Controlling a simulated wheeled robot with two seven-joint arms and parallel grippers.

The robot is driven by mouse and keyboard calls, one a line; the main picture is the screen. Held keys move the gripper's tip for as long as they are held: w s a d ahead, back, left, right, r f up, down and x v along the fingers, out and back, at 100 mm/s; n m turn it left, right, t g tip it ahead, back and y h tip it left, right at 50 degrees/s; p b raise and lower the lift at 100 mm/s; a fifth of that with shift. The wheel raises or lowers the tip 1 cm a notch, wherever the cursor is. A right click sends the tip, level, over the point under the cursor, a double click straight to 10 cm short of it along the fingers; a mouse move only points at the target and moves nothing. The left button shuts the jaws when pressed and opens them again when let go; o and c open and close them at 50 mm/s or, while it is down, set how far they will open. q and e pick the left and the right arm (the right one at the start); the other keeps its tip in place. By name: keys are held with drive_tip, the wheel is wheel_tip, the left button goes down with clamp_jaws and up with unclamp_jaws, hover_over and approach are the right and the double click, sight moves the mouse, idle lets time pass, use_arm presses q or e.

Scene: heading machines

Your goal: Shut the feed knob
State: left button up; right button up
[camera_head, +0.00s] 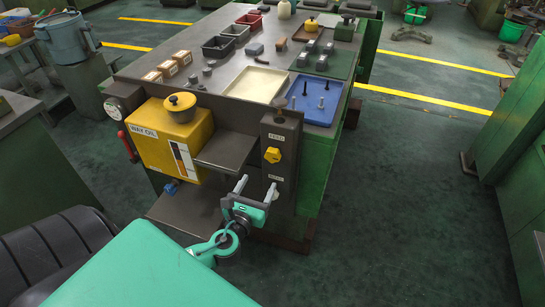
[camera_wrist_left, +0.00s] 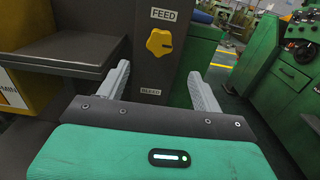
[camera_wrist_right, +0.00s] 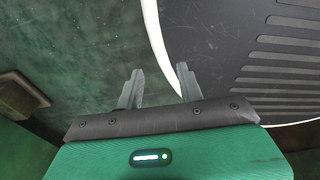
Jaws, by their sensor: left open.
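The feed knob (camera_head: 272,155) is a small yellow knob on the dark upright panel at the front of the machine. In the left wrist view the knob (camera_wrist_left: 159,42) sits under a white FEED label (camera_wrist_left: 163,14), with a lower label partly hidden by my gripper. My left gripper (camera_head: 256,186) is open in front of the panel, below the knob and apart from it. In its wrist view the fingers (camera_wrist_left: 158,84) stand either side of the panel, with nothing between them. My right gripper (camera_wrist_right: 159,88) is open and empty, seen only in its own wrist view.
A yellow WAY OIL tank (camera_head: 168,140) and a dark shelf (camera_head: 226,152) stand left of the panel. A blue tray (camera_head: 318,98) with upright pegs and a cream tray (camera_head: 257,84) lie on the machine top. Open floor (camera_head: 400,200) lies to the right.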

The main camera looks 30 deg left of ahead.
sight(271, 158)
use_arm(q)
drive_tip(key=p+x, duration=0.2)
drive_tip(key=x, duration=1)
drive_tip(key=shift+w+a+f, duration=0.1)
drive_tip(key=shift+w, duration=0.3)
use_arm(e)
drive_tip(key=shift+s+r, duration=0.3)
drive_tip(key=shift+s, duration=0.3)
drive_tip(key=shift+s+r, duration=0.3)
drive_tip(key=shift+s, duration=0.25)
use_arm(q)
drive_tip(key=c, duration=1)
use_arm(e)
drive_tip(key=shift+d, duration=0.2)
